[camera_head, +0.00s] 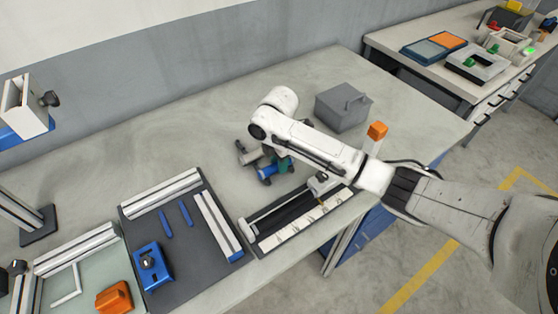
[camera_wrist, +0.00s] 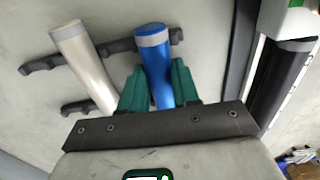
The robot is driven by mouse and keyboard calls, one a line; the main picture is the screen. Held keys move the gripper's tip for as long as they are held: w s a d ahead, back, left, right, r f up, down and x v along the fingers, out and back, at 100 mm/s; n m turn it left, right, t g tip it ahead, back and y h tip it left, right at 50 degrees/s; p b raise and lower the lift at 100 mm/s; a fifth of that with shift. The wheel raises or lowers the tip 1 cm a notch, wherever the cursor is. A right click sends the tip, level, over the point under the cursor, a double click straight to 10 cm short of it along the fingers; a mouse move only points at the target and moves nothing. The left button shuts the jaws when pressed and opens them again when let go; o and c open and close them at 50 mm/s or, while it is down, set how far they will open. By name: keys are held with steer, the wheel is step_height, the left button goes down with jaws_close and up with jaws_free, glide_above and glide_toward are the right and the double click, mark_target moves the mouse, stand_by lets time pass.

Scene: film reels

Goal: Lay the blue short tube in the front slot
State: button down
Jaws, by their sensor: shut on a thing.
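The blue short tube (camera_wrist: 153,62) has a grey end band. In the wrist view it lies between the green fingers of my gripper (camera_wrist: 157,80), which is shut on it. In the head view the blue tube (camera_head: 267,172) shows beside my green fingers (camera_head: 284,164), partly hidden by my arm. Dark rails (camera_wrist: 122,46) with raised ends show behind the tube; I cannot tell whether it touches them. A long dark holder with a pale strip (camera_head: 303,220) lies at the table's front edge, partly under my arm. I cannot tell which part is the front slot.
A cream tube (camera_wrist: 84,66) rests across the rails left of the blue one. A black tube (camera_wrist: 283,80) lies in the holder at right. A grey box (camera_head: 343,107) and an orange block (camera_head: 377,131) stand near my arm. A dark tray (camera_head: 190,250) lies left.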

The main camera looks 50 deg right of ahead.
steer(key=c, duration=0.8)
jaws_free()
step_height(320, 180, up, 12)
steer(key=shift+r, duration=0.15)
